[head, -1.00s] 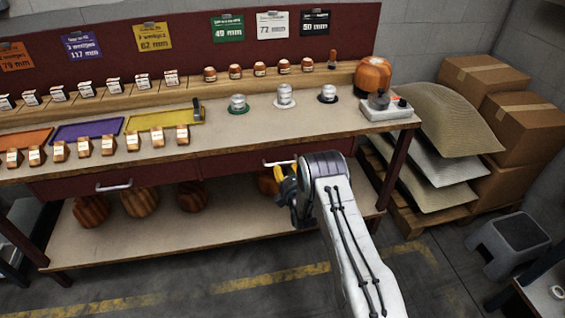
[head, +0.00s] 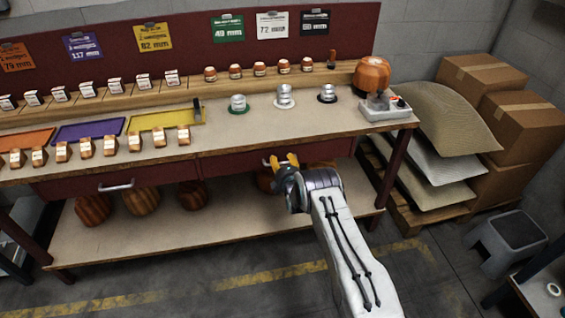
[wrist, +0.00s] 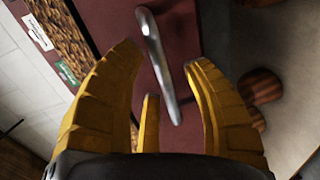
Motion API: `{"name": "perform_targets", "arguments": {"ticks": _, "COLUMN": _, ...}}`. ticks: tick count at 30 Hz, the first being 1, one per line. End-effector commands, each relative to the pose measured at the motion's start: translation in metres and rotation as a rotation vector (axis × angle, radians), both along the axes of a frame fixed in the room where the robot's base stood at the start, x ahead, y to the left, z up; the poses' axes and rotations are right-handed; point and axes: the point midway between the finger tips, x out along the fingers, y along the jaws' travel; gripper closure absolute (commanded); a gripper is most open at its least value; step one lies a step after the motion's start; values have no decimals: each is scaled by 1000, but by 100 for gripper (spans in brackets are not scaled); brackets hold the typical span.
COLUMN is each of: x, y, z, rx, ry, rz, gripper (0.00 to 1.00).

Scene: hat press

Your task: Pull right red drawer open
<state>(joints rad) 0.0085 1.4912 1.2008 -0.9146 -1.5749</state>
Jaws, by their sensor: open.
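The right red drawer (head: 230,165) is a dark red front under the right half of the bench top, and it looks closed. Its metal bar handle (wrist: 157,62) shows in the wrist view, lying ahead of and partly between my yellow fingers. In the wrist view my gripper (wrist: 165,85) is open, with fingers on both sides of the handle's lower end. I cannot tell whether any finger touches it.
The left drawer's handle (head: 116,186) shows further left. Wooden hat blocks (head: 141,200) stand on the lower shelf (head: 180,230) under the drawers. A bench leg (head: 392,170) is at the right. The floor in front is clear.

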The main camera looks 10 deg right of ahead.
Motion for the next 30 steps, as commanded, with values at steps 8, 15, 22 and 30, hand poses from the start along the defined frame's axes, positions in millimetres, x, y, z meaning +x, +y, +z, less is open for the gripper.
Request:
{"name": "perform_targets", "arguments": {"ticks": 8, "x": 3, "y": 0, "z": -1, "rx": 0, "ry": 2, "rz": 0, "gripper": 55}}
{"name": "perform_targets", "arguments": {"ticks": 15, "x": 3, "y": 0, "z": -1, "rx": 0, "ry": 1, "rz": 0, "gripper": 55}}
{"name": "perform_targets", "arguments": {"ticks": 22, "x": 3, "y": 0, "z": -1, "rx": 0, "ry": 1, "rz": 0, "gripper": 75}}
{"name": "perform_targets", "arguments": {"ticks": 30, "x": 3, "y": 0, "z": -1, "rx": 0, "ry": 1, "rz": 0, "gripper": 100}}
